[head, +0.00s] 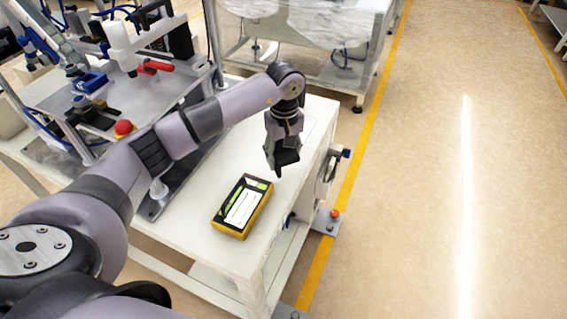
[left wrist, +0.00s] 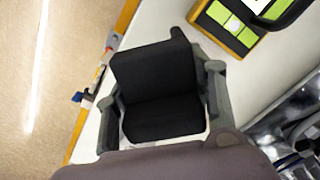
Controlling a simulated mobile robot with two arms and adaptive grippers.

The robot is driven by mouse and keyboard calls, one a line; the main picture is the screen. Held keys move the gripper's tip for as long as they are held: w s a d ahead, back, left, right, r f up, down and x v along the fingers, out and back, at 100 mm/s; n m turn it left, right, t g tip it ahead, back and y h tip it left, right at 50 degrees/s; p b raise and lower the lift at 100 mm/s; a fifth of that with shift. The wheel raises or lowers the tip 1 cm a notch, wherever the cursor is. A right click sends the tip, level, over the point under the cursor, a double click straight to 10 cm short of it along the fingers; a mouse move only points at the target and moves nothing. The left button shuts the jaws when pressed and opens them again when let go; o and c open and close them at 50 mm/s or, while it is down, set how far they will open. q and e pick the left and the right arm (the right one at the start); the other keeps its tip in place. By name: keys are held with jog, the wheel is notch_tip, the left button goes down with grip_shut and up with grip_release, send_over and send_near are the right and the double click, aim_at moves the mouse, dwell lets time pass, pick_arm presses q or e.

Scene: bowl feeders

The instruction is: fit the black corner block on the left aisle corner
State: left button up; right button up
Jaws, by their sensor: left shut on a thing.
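My left gripper (head: 281,150) is shut on the black corner block (left wrist: 158,88) and holds it over the white workbench (head: 306,150). In the left wrist view the block shows two dark faces meeting at a crease, between the grey fingers. In the head view the block is a small dark shape at the fingertips, hard to tell from the gripper. It looks raised above the top, near the long edge on the aisle side. The bench's near aisle-side corner (head: 262,284) is bare. My right gripper is in neither view.
A yellow and black handheld device (head: 242,207) lies on the bench, left of and nearer than my gripper. A metal fixture with a red button (head: 124,128) fills the bench's left part. The aisle floor (head: 430,200) is clear.

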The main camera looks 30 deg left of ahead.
aim_at(284, 149)
pick_arm(q)
notch_tip(284, 149, down, 4)
jog(key=shift+f+p, duration=0.1)
jog(key=shift+p, duration=0.2)
jog(key=shift+f+b, duration=0.2)
jog(key=shift+b, duration=0.1)
jog(key=o, duration=0.7)
jog(key=shift+r, duration=0.2)
notch_tip(284, 149, up, 12)
jog(key=shift+r+b, duration=0.1)
jog(key=shift+b, duration=0.75)
